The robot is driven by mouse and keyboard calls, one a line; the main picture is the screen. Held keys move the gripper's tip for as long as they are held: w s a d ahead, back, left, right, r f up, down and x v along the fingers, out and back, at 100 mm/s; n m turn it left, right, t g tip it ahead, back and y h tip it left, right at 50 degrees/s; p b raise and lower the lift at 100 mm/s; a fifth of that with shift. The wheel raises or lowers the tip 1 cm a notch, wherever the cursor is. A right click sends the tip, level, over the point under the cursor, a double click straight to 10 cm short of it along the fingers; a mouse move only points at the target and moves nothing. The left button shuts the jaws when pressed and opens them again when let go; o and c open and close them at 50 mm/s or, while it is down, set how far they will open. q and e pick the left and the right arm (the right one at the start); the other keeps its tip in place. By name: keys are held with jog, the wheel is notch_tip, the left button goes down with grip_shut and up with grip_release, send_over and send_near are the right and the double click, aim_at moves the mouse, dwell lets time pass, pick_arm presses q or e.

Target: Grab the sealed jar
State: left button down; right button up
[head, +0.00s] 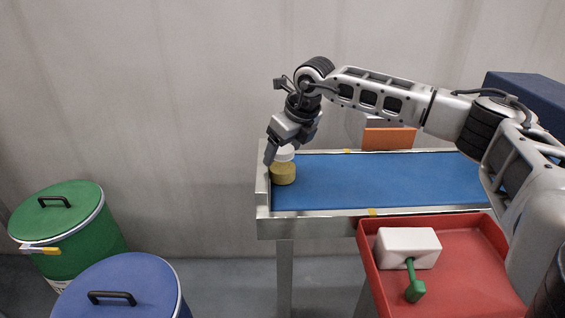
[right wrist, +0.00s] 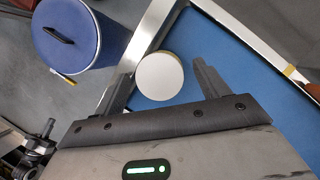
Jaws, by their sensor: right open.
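The sealed jar (head: 283,172) has a white lid and yellowish contents. It stands upright at the left end of the blue conveyor belt (head: 365,182). In the right wrist view the jar's round white lid (right wrist: 160,76) shows from above, between the two fingers. My right gripper (head: 270,152) is at the jar's top in the head view, pointing down. In the right wrist view my right gripper (right wrist: 160,88) is open, with one finger on each side of the lid. Whether the fingers touch the jar cannot be told. My left gripper is not in view.
A metal rim (head: 262,190) edges the belt's left end. Green (head: 70,225) and blue (head: 125,285) lidded bins stand at left. An orange block (head: 390,138) is behind the belt.

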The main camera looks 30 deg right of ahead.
jog(key=c, duration=1.1)
jog(key=shift+c, duration=0.2)
jog(key=shift+r, duration=0.1)
